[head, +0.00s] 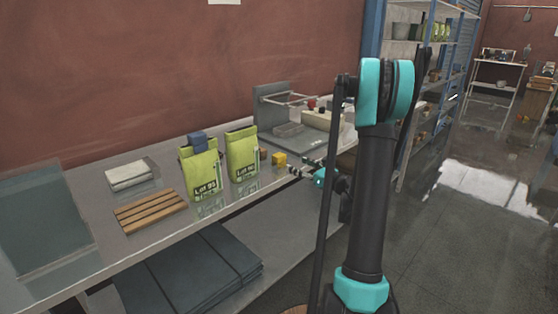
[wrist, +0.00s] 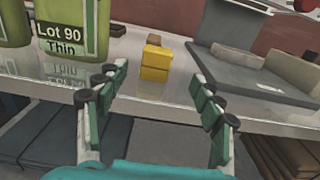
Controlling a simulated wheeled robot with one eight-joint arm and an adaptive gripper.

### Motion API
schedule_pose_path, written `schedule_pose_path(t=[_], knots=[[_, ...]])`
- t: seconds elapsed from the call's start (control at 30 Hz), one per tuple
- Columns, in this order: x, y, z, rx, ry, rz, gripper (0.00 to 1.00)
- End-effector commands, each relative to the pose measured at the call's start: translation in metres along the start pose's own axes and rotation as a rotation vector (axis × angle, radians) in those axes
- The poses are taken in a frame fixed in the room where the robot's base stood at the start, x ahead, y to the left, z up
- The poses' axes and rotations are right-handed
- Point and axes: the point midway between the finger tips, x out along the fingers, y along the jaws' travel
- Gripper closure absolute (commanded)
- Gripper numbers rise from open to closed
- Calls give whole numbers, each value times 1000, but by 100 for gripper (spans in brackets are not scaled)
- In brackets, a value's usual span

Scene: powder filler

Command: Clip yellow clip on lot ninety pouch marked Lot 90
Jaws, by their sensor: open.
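The yellow clip (head: 279,160) is a small yellow block on the bench, right of the two green pouches. In the wrist view the yellow clip (wrist: 156,62) stands ahead, between my fingers in the picture and beyond their tips. My gripper (wrist: 165,88) is open and empty; it also shows in the head view (head: 302,172) at the bench's front edge. The Lot 90 pouch (wrist: 72,28) stands upright at the wrist view's upper left. In the head view it is the right pouch (head: 242,154). The left pouch (head: 200,172) reads Lot 95 and has a blue clip (head: 197,142) on top.
A wooden slatted rack (head: 150,211) and folded cloths (head: 129,175) lie left on the bench (head: 120,244). A small brown block (wrist: 158,40) sits behind the yellow clip. A grey machine (head: 272,105) stands to the right. Dark folded sheets (head: 190,270) lie on the lower shelf.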

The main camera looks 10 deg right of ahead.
Motion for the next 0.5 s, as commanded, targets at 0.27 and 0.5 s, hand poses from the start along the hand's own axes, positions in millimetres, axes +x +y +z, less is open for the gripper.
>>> schedule_pose_path(t=[0.27, 0.5], knots=[[48, 1, 0, -1, 1, 2, 33], [61, 1, 0, -2, 1, 1, 33]])
